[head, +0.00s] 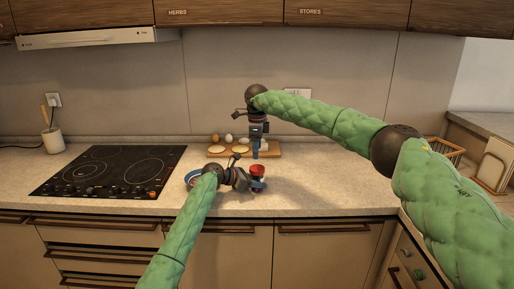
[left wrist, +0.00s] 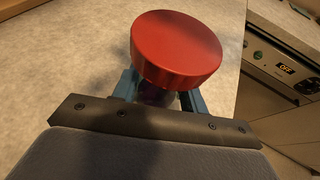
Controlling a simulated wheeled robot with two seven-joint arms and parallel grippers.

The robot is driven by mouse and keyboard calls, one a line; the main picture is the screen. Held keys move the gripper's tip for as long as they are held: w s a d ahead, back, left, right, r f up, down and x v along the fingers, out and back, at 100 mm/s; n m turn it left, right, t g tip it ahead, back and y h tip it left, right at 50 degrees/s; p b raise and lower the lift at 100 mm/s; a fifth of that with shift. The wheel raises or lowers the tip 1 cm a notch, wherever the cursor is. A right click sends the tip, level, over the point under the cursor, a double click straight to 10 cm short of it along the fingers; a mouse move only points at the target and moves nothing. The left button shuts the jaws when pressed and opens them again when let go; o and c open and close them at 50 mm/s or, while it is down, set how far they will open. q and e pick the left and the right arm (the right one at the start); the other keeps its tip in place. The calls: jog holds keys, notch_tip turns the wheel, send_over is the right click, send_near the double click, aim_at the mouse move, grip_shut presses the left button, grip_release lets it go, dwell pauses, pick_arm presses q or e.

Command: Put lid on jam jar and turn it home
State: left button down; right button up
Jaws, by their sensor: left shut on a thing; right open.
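The red lid (head: 257,169) sits over the top of the jam jar (head: 257,185) near the front of the counter. In the left wrist view the lid (left wrist: 176,48) looks large and round, with the dark jar (left wrist: 158,96) partly showing beneath it. I cannot tell how tightly the lid is seated. My left gripper (head: 249,182) is shut on the jar below the lid, and its blue fingers show on both sides in the left wrist view. My right gripper (head: 257,148) is open and points down, above and apart from the lid.
A wooden board (head: 272,152) with eggs and flat round pieces lies behind the jar. A bowl (head: 192,178) is partly hidden by my left arm. A black cooktop (head: 108,171) is at left, a wire basket (head: 445,150) at right. The counter right of the jar is clear.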

aim_at(257, 168)
jog(key=shift+n, duration=0.6)
jog(key=shift+f, duration=0.1)
jog(key=shift+f, duration=3.95)
jog(key=c, duration=1)
jog(key=m, duration=0.6)
jog(key=shift+m, duration=0.4)
jog(key=o, duration=1.1)
